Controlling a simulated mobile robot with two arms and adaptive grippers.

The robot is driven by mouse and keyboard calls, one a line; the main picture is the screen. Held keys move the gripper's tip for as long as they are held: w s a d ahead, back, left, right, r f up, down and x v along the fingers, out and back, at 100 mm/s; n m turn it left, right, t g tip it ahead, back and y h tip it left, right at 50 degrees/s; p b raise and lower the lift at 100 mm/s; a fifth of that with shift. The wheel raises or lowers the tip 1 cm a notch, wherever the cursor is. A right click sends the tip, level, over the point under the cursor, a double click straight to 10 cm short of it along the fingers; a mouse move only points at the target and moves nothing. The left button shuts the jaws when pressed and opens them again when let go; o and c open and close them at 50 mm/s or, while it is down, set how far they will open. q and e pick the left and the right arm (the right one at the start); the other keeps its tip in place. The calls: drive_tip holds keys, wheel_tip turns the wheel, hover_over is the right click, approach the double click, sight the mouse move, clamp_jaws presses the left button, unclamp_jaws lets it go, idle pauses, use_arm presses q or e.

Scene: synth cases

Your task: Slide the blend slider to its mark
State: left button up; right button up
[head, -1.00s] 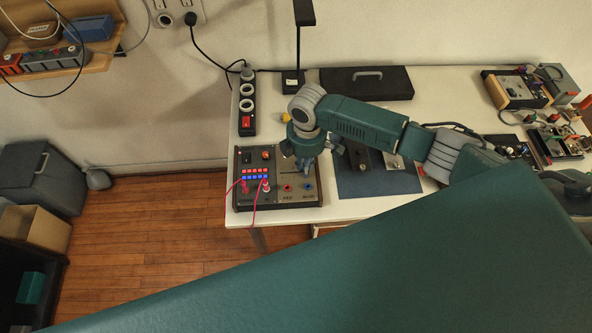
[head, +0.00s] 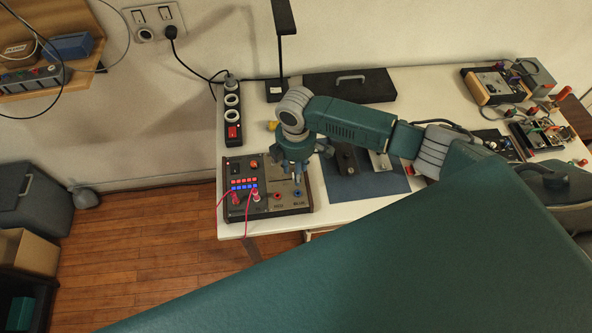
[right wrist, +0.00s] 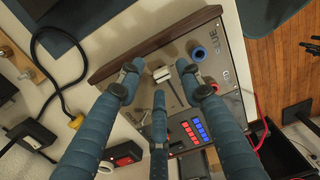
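The synth case (head: 263,208) stands at the left front of the table, with a metal right-hand panel and a wooden edge. In the right wrist view, the blend slider's pale cap (right wrist: 162,74) sits on that panel at one end of a dark slot. My right gripper (head: 296,178) is over this panel. In the right wrist view, its three fingers (right wrist: 158,80) are spread around the cap, with gaps between them and it. I cannot tell how high the fingertips are above the panel. The slider's mark cannot be made out. My left gripper is not in view.
Blue (right wrist: 197,54) and red (right wrist: 216,87) jacks lie beside the slider. Pink cables (head: 245,215) hang from the case's left half. A power strip (head: 232,115) stands behind, a dark mat (head: 365,184) lies right, and other modules (head: 492,88) fill the table's far right.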

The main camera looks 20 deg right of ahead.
wheel_tip(320, 180, up, 11)
idle(0.3)
drive_tip(key=shift+d, duration=0.1)
